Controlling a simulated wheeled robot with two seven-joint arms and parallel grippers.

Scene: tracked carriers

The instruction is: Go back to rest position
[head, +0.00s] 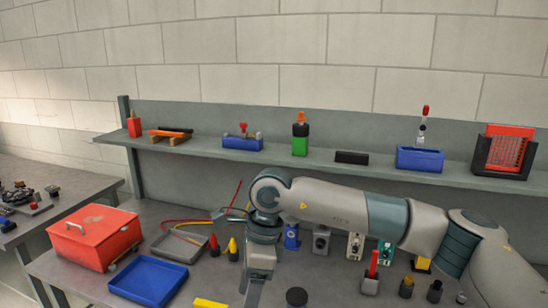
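My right arm reaches in from the right across the workbench (205,288). Its wrist bends down near the middle, and my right gripper (253,290) points down over the bench close to the picture's bottom edge. Its fingers show only narrowly, so I cannot tell whether they are open or shut. No held object is visible at them. My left arm and gripper are not in view.
A red toolbox (95,236) and a blue tray (148,280) stand on the left. A yellow block (210,303) and a black disc (297,296) lie near my gripper. Several small devices stand behind the arm. A shelf (330,164) with bins runs above.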

